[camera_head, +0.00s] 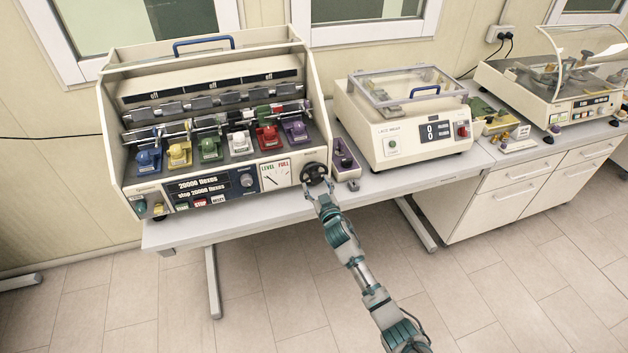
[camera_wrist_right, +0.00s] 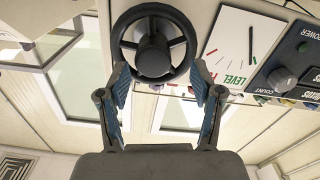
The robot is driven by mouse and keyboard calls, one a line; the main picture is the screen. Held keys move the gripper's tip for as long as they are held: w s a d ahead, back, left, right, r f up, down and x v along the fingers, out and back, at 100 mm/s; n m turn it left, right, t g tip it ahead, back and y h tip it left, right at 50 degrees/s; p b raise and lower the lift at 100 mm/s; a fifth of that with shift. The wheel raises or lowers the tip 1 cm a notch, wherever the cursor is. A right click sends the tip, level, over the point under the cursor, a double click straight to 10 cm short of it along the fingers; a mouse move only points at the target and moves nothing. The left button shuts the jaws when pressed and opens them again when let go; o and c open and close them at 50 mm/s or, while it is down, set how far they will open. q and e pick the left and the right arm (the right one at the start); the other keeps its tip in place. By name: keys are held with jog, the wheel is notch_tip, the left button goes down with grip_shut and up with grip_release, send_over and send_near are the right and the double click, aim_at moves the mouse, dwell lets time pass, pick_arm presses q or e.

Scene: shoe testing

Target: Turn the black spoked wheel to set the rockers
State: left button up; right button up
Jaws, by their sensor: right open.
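The black spoked wheel (camera_head: 314,173) is on the lower right of the front panel of the beige flexing machine (camera_head: 115,150). My right gripper (camera_head: 318,190) is just in front of the wheel. In the right wrist view the wheel (camera_wrist_right: 153,43) has a thick hub and several spokes. The open fingers of my right gripper (camera_wrist_right: 160,85) stand on either side of the wheel's near rim; I cannot tell whether they touch it. The rockers (camera_head: 210,148) sit in a row inside the machine, carrying blue, yellow, green, white, red and purple clamps. My left gripper is not in view.
A LEVEL and FULL gauge panel (camera_head: 275,174) sits left of the wheel. A purple shoe-like block (camera_head: 344,160) stands close to its right. The lace wear machine (camera_head: 405,142) is farther right on the table (camera_head: 240,218). Open floor lies in front.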

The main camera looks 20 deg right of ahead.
aim_at(318, 180)
jog(key=shift+w+d, duration=0.15)
jog(key=shift+w, duration=1)
jog(key=shift+w+d+f, duration=0.1)
jog(key=shift+w+d, duration=0.25)
jog(key=shift+d, duration=0.1)
jog(key=shift+s+a, duration=0.1)
jog(key=shift+a, duration=0.25)
jog(key=c, duration=1.1)
jog(key=shift+d+n, duration=0.1)
jog(key=shift+n, duration=0.2)
jog(key=shift+c, duration=0.2)
jog(key=n, duration=0.4)
jog(key=shift+r+n, duration=0.2)
jog(key=shift+n, duration=0.1)
jog(key=shift+f+n, duration=0.1)
jog(key=shift+n, duration=2.1)
